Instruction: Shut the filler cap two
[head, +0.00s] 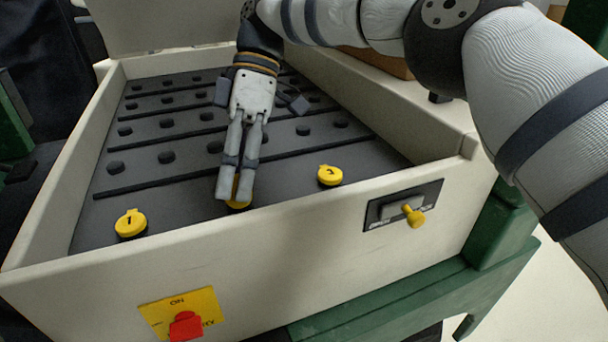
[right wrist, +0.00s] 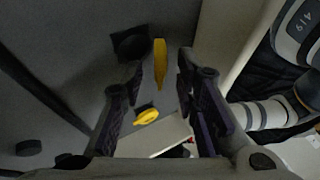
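Filler cap two is mostly hidden behind my right gripper in the head view, where a yellow part of it (head: 238,204) shows at the fingertips. My left gripper is not in view.
Cap one (head: 130,223) and cap three (head: 330,175) lie flat on either side. The cart's pale front wall (head: 290,245) carries a yellow plate with a red switch (head: 186,326) and a yellow-knobbed latch (head: 413,216). Several black studs and ridges cover the deck behind.

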